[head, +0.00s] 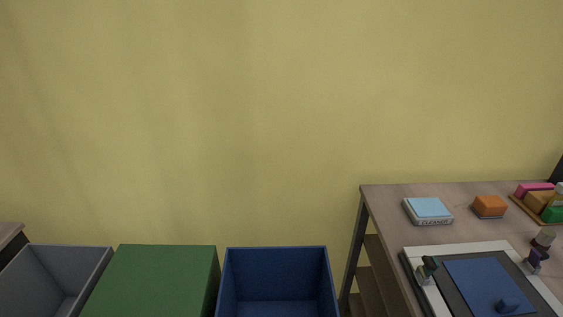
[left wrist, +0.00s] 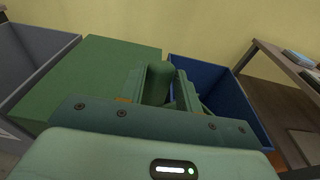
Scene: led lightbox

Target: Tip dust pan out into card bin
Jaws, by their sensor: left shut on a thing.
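My left gripper (left wrist: 159,78) shows in the left wrist view, shut on a rounded green piece (left wrist: 157,84), which looks like the handle of the dust pan. The pan itself is mostly hidden behind the gripper, and I cannot see whether it holds anything. The open blue bin (head: 276,275) stands at the bottom middle of the head view; it also shows in the left wrist view (left wrist: 226,88), just beyond and to the right of the gripper. No label tells me which bin is for card. My right gripper is in neither view.
A flat-topped green box (head: 152,277) stands left of the blue bin, and an open grey bin (head: 93,270) is further left. A wooden table (head: 385,212) at right holds a light-blue box (head: 428,207), an orange block (head: 489,206) and a blue mat (head: 480,280).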

